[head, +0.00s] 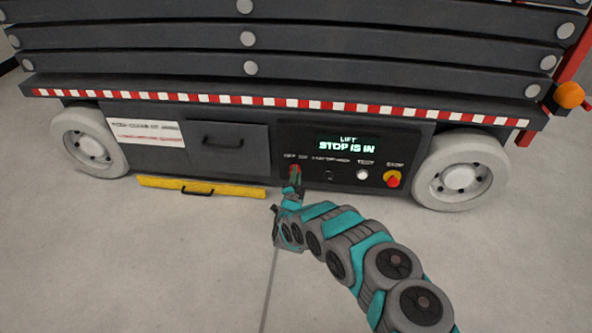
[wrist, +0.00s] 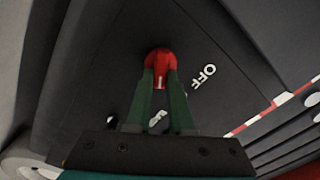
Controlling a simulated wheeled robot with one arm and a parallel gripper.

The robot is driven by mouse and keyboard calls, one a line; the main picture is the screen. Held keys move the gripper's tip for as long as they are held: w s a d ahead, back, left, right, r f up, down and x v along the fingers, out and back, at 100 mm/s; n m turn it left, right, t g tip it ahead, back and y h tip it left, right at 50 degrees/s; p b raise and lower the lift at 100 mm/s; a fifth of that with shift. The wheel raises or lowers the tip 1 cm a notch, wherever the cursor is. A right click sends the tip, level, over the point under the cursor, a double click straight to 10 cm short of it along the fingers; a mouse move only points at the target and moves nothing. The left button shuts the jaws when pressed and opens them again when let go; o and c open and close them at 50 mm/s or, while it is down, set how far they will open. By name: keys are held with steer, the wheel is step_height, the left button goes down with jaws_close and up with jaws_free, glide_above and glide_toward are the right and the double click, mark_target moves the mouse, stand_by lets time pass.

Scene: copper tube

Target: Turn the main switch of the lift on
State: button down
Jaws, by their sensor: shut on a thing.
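The lift's dark control panel (head: 345,160) has a lit display (head: 347,145) reading "LIFT" and "STOP IS IN". The main switch is a red knob (wrist: 160,61) at the panel's left end. "OFF" is printed to its right in the wrist view, and another white label is partly hidden between my fingers. My gripper (wrist: 161,82) has its two green fingers shut on the red knob. In the head view my gripper (head: 294,180) reaches the panel from below and mostly covers the switch. The exact angle of the knob is hard to tell.
A red stop button (head: 393,180) on a yellow base is at the panel's right end. A white test button (head: 362,174) and a small dark keyhole-like spot lie between. A yellow bar (head: 225,190) with a handle lies at the lift's foot. Wheels (head: 460,178) flank the panel.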

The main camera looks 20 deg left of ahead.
steer(key=shift+m+p, duration=0.3)
steer(key=shift+m, duration=0.2)
steer(key=c, duration=0.8)
jaws_free()
steer(key=v, duration=0.7)
steer(key=shift+s+p, duration=0.4)
steer(key=shift+p, duration=0.05)
steer(key=shift+d, duration=0.1)
